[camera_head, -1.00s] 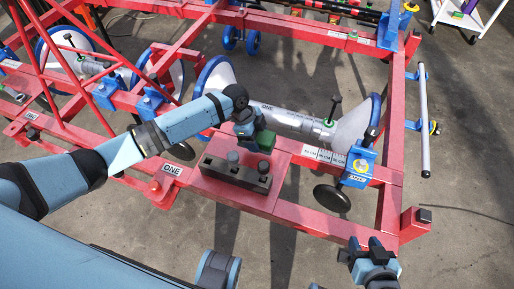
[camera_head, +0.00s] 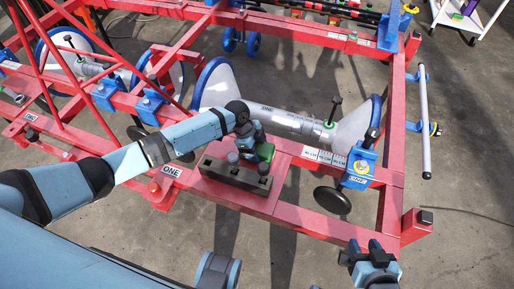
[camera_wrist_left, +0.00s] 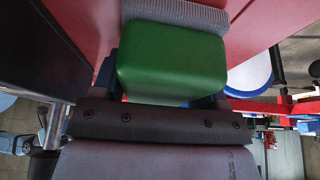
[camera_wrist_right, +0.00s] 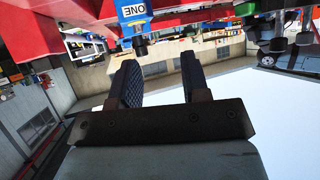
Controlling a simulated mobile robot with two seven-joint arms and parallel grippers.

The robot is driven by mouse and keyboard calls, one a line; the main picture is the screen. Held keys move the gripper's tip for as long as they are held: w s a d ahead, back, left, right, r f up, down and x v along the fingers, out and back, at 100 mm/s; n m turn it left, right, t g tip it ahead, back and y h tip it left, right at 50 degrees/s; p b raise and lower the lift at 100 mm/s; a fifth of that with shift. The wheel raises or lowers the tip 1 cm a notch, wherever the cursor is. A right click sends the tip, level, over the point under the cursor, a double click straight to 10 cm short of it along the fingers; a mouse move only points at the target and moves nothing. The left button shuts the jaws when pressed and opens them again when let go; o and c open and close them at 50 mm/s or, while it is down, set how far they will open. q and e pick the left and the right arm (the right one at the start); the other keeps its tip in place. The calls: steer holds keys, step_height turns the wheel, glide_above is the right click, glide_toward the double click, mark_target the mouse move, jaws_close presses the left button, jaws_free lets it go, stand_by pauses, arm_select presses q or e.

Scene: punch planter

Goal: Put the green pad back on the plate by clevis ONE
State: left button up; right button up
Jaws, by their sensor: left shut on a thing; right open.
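The green pad (camera_head: 265,152) is in my left gripper (camera_head: 256,146), which is shut on it. In the head view it sits just behind a dark block with grey pegs (camera_head: 235,174) on the red plate (camera_head: 205,184). In the left wrist view the green pad (camera_wrist_left: 172,62) fills the space ahead of the gripper and hides most of the fingers. I cannot tell whether the pad touches the plate. A ONE label (camera_head: 172,170) is on the red frame left of the block. My right gripper (camera_head: 367,247) is open and empty at the front right.
A grey tube marked ONE (camera_head: 290,122) lies between two white cones behind the gripper. A blue bracket marked ONE (camera_head: 360,165) stands on the red frame to the right. A black round knob (camera_head: 332,200) hangs below the beam. Grey floor is open at the right.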

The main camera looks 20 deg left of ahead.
arm_select(q)
steer(key=o, duration=0.9)
arm_select(e)
steer(key=shift+w+r, duration=0.1)
steer(key=shift+r, duration=0.3)
arm_select(q)
steer(key=p+v, duration=0.2)
steer(key=v, duration=1.2)
steer(key=shift+s, duration=0.35)
arm_select(e)
steer(key=shift+r, duration=0.1)
steer(key=shift+d, duration=0.1)
